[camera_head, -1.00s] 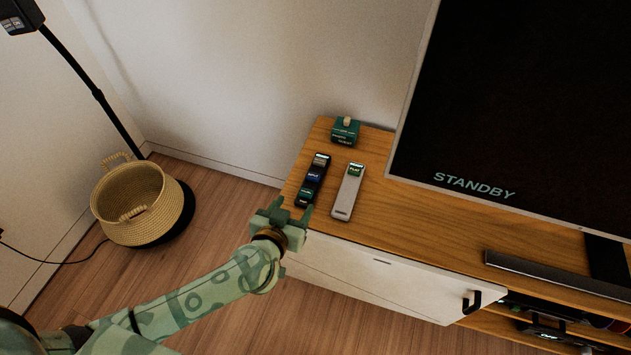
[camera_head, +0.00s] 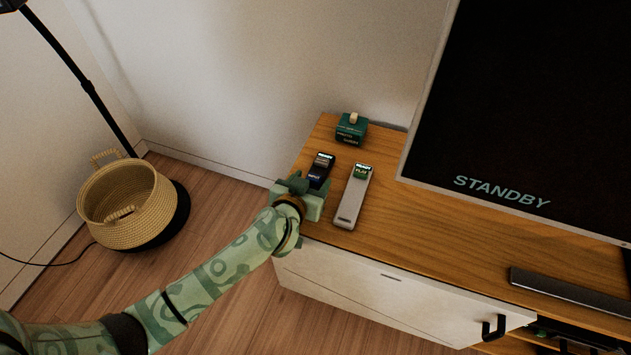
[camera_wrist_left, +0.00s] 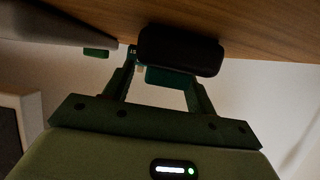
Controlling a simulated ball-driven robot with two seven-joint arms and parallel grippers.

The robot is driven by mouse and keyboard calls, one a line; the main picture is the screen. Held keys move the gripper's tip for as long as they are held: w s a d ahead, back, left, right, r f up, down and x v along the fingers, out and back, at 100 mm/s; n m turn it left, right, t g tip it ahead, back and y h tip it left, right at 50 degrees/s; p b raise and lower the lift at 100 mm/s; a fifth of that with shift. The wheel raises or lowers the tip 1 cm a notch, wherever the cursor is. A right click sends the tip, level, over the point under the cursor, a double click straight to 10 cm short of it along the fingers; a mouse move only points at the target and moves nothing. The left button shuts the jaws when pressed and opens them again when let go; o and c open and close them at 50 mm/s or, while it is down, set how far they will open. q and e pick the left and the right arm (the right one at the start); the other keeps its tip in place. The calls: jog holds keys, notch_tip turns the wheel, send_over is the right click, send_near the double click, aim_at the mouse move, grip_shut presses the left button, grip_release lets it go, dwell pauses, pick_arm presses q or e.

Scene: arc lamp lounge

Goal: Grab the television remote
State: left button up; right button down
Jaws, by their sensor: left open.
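My left gripper (camera_head: 304,184) is open at the near end of the dark remote and hides that end. In the left wrist view, the dark remote's rounded end (camera_wrist_left: 180,50) shows at the fingertips, overlapping the gap between them. I cannot tell whether the fingers touch it. The grey remote (camera_wrist_left: 60,27) is at the upper left there. My right gripper is out of view.
A green box (camera_head: 351,128) stands behind the remotes on the cabinet (camera_head: 430,222). A large screen (camera_head: 530,100) reading STANDBY is to the right, with a dark bar (camera_head: 570,292) before it. A woven basket (camera_head: 125,210) and lamp pole (camera_head: 88,87) stand on the floor at left.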

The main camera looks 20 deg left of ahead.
pick_arm(q)
jog(key=c, duration=1.2)
